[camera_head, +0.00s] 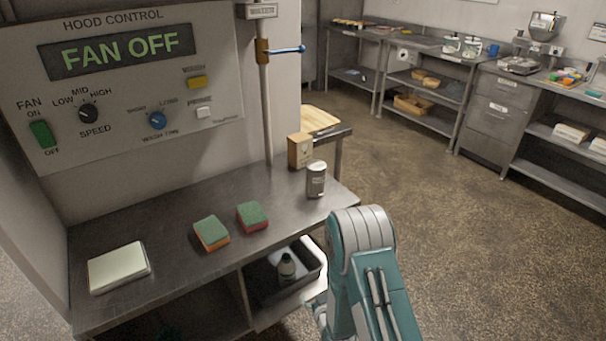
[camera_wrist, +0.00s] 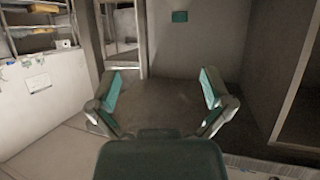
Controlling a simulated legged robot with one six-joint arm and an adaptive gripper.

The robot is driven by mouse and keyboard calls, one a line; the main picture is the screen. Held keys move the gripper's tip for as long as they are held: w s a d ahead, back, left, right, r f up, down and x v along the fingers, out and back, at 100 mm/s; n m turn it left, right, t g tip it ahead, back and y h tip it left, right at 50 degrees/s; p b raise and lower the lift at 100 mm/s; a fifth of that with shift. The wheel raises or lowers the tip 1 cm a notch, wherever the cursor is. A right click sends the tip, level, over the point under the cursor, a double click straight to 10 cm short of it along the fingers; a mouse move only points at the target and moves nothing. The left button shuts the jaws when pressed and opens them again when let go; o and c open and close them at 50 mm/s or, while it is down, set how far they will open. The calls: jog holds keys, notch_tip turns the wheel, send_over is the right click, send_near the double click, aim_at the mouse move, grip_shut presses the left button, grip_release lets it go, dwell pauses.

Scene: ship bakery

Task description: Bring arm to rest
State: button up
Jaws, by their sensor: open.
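My gripper (camera_wrist: 160,98) shows in the wrist view with its two fingers spread wide apart. It is open and nothing is between the fingers. Beyond it are a dark floor and grey walls. In the head view my teal and grey arm rises at the lower middle, to the right of the steel table (camera_head: 160,215). The arm's end is mostly hidden there behind the arm itself, low beside the table's lower shelf.
Two sponges (camera_head: 211,233) (camera_head: 252,216), a can (camera_head: 316,180), a box (camera_head: 300,151) and a pale block (camera_head: 118,267) stand on the table. A dark bin (camera_head: 312,262) holding a bottle (camera_head: 287,266) sits below. The floor (camera_head: 425,190) to the right is clear.

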notch_tip(320, 180, up, 13)
jog(key=w+d+g+h, duration=0.1)
jog(key=w+d, duration=0.2)
jog(key=s+d+r+m+g+h, duration=0.1)
jog(key=s+d+r, duration=0.15)
jog(key=r, duration=0.45)
jog(key=s+d+r+m+g+h, duration=0.1)
jog(key=s+r, duration=0.3)
jog(key=r, duration=0.3)
jog(key=s+d+r+g, duration=0.1)
jog(key=s+r, duration=0.3)
jog(key=s, duration=0.4)
jog(key=s+d+r+m+g, duration=0.1)
jog(key=s+r, duration=0.3)
jog(key=s, duration=0.4)
jog(key=s+d+r+g, duration=0.2)
jog(key=s+d+r, duration=0.1)
jog(key=s, duration=0.5)
jog(key=shift+s+r+h, duration=0.25)
jog(key=shift+r+h, duration=0.05)
jog(key=shift+r, duration=0.5)
jog(key=shift+c, duration=0.3)
